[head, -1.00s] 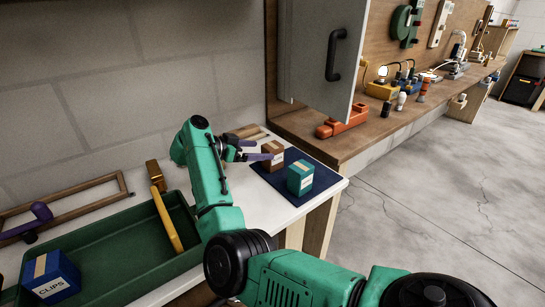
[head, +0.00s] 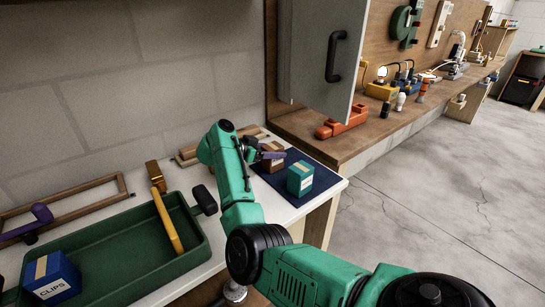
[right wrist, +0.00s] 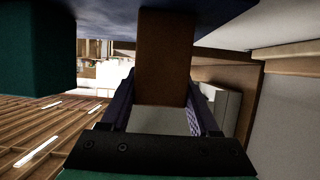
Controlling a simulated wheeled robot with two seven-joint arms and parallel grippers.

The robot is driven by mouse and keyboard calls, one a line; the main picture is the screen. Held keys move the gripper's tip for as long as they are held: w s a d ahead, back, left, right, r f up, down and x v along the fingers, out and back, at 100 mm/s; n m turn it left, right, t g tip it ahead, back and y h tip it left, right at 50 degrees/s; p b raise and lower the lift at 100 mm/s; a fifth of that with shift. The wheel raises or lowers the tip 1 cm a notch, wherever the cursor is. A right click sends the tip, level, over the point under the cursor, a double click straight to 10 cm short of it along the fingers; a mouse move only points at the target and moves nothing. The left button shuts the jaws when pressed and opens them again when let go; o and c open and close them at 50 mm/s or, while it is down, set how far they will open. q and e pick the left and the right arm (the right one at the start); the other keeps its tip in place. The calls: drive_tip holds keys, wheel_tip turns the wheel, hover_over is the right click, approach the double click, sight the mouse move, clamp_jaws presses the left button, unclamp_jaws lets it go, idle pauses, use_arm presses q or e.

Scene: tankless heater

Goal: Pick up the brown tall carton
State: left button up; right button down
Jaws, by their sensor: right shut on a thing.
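The brown tall carton (head: 273,150) is at the back of the dark blue mat (head: 282,191) on the white bench top, beside the teal carton (head: 300,179). My right gripper (head: 268,154) is shut on the brown carton, partly hiding it. In the right wrist view, the carton (right wrist: 165,55) is between the two purple fingers (right wrist: 162,104). The carton looks upright. I cannot tell whether its base touches the mat. My left gripper is not in view.
The teal carton also shows close by in the right wrist view (right wrist: 36,52). A green tray (head: 130,276) holds a blue clips box (head: 51,279) and a yellow-handled tool (head: 168,220).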

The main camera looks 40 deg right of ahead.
wheel_tip(320, 180, up, 20)
drive_tip(key=p, duration=0.1)
idle(1.0)
